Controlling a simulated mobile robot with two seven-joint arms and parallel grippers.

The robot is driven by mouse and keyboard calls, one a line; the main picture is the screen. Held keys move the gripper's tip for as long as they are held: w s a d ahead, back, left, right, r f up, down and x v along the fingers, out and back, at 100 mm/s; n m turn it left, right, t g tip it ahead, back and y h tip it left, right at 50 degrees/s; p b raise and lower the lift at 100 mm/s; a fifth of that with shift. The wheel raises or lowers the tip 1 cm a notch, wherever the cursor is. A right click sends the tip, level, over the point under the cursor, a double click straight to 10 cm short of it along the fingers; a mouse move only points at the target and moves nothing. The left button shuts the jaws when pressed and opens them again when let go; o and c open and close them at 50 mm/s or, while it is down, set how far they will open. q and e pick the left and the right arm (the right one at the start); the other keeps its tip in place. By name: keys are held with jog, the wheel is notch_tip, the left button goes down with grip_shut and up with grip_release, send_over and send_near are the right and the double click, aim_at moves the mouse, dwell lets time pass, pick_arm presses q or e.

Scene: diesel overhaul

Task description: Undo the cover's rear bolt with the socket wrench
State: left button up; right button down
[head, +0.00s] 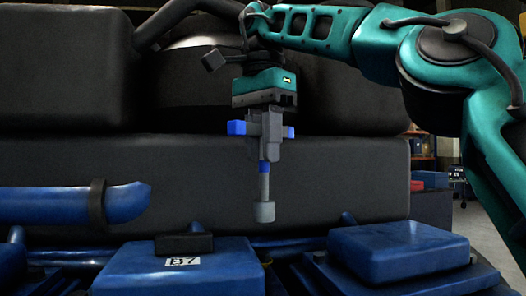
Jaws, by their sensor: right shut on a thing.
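My right gripper (263,147) points down and is shut on the socket wrench (264,187). The wrench hangs upright, with blue handle ends showing on both sides of the fingers and a grey socket at its lower end. The socket is in the air, apart from the engine below. A blue cover marked B7 (130,272) lies low in the picture, to the left of the socket, with a black block (184,244) at its rear edge. I cannot clearly make out the rear bolt. My left gripper is not in view.
Another blue cover (395,253) lies to the right, with a gap between it and B7. A blue pipe (70,204) with a black clamp runs in from the left. Large dark engine housings (330,180) stand behind the wrench. Open floor shows at far right.

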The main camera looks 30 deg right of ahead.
jog(key=shift+r, duration=0.1)
jog(key=s+a+b, duration=0.2)
jog(key=s+a, duration=0.1)
jog(key=s, duration=0.3)
jog(key=shift+s, duration=0.2)
dwell(0.4)
